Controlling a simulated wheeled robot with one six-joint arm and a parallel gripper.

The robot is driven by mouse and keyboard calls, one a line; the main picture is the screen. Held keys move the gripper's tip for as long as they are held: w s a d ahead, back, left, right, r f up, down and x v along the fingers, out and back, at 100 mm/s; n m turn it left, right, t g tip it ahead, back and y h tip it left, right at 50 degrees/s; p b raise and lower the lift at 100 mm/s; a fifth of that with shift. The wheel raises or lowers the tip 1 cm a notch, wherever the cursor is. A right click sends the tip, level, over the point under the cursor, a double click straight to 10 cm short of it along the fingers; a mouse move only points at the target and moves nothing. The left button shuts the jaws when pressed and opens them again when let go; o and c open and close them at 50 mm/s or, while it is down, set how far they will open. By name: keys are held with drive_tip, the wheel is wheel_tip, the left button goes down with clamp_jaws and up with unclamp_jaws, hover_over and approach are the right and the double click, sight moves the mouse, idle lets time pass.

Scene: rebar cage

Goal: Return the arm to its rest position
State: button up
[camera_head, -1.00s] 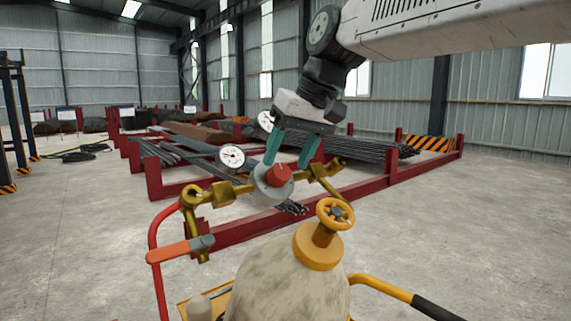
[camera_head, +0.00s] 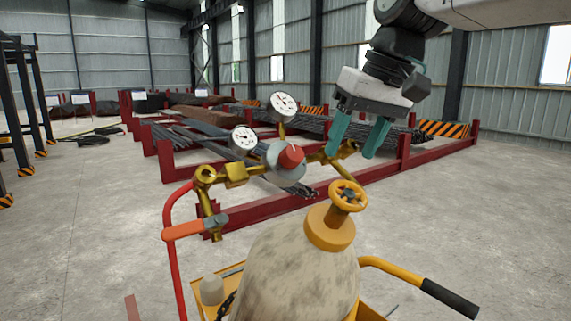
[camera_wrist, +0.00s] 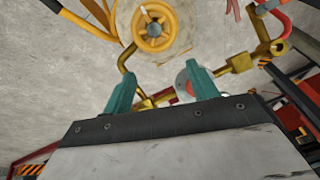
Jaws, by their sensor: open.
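My gripper (camera_head: 358,136) hangs at the upper right of the head view on my white and black arm. Its two teal fingers are apart with nothing between them. It is above and to the right of the gas regulator with the red knob (camera_head: 290,156) and its two round gauges (camera_head: 284,105). In the wrist view the fingers (camera_wrist: 162,92) point toward the regulator's brass pipes (camera_wrist: 238,64) and the yellow valve wheel (camera_wrist: 154,28). In that view one finger partly hides the regulator body. I cannot tell the exact gap between fingers and regulator.
A worn beige cylinder (camera_head: 298,268) with a yellow valve wheel (camera_head: 348,195) stands in front, on a yellow cart with a black-gripped handle (camera_head: 450,297). An orange-handled lever (camera_head: 183,230) is at left. Red racks (camera_head: 262,211) holding rebar lie behind. Concrete floor is open at far left and right.

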drive_tip(key=s+d+f+m+h, duration=0.1)
drive_tip(key=s+d+f+m, duration=0.1)
drive_tip(key=s+d+f, duration=0.5)
drive_tip(key=s+d+f+m+g+h, duration=0.1)
drive_tip(key=s+d+f+h, duration=0.1)
drive_tip(key=s+d+f, duration=0.5)
drive_tip(key=s+f, duration=0.6)
drive_tip(key=f, duration=0.1)
drive_tip(key=shift+s+f+m, duration=0.2)
drive_tip(key=shift+m, duration=0.2)
drive_tip(key=shift+a, duration=0.1)
idle(0.4)
drive_tip(key=n+t+y, duration=0.1)
drive_tip(key=n+y, duration=0.3)
drive_tip(key=n, duration=0.1)
approach(296, 151)
wheel_tip(296, 151, down, 2)
drive_tip(key=x, duration=0.7)
drive_tip(key=shift+w+a+r, duration=0.1)
drive_tip(key=shift+w+a, duration=0.05)
drive_tip(key=shift+a, duration=0.25)
drive_tip(key=c, duration=1)
